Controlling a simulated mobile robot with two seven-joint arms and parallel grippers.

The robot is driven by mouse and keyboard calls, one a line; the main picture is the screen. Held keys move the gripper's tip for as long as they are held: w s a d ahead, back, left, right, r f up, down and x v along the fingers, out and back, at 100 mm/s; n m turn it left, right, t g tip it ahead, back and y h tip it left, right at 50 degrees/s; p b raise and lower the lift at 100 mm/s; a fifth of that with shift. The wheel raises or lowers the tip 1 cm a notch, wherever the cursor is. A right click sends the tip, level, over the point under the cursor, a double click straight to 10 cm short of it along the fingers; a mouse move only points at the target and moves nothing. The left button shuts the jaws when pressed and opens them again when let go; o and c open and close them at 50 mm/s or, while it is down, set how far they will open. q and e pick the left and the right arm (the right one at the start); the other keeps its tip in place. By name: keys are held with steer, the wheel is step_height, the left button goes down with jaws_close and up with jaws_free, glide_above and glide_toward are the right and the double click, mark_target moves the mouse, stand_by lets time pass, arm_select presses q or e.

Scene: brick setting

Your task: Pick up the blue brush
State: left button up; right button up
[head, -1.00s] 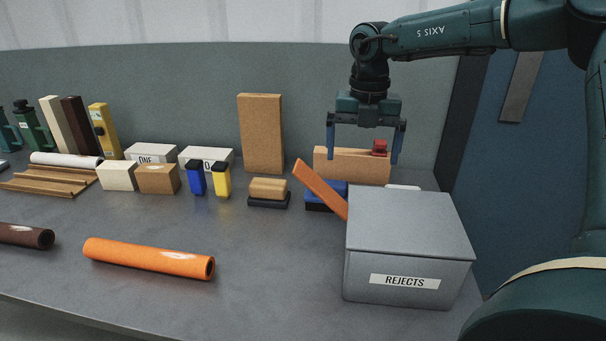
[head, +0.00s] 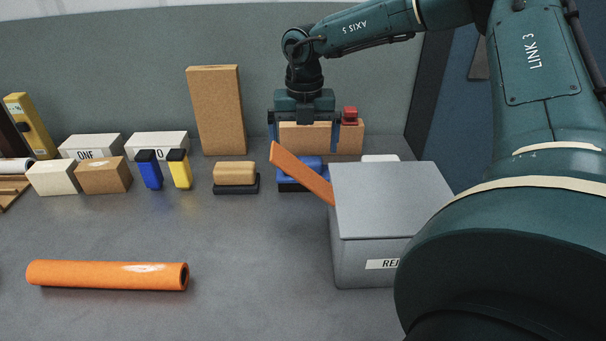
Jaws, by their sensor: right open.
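The blue brush (head: 309,164) has a blue top on a dark base. It lies on the grey table behind a slanted orange plank (head: 302,174), which crosses in front of it. The grey lidded box hides part of its right end. My right gripper (head: 303,147) is open and points down, with its fingers spread above the brush and nothing between them that I can see held. The gap between fingertips and brush is hard to judge. My left gripper is not in view.
The grey box (head: 388,203) marked as rejects stands front right, the plank leaning against it. A long tan block (head: 305,138) with a red item (head: 349,115) stands behind. A wood-topped brush (head: 234,172) sits left. An orange tube (head: 107,275) lies in front; the table centre is clear.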

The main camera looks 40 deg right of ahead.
mark_target(303, 159)
step_height(303, 159, down, 5)
steer(key=shift+w, duration=0.15)
steer(key=shift+c, duration=0.2)
steer(key=c, duration=1)
step_height(303, 159, up, 10)
steer(key=shift+r, duration=0.1)
steer(key=shift+c, duration=0.2)
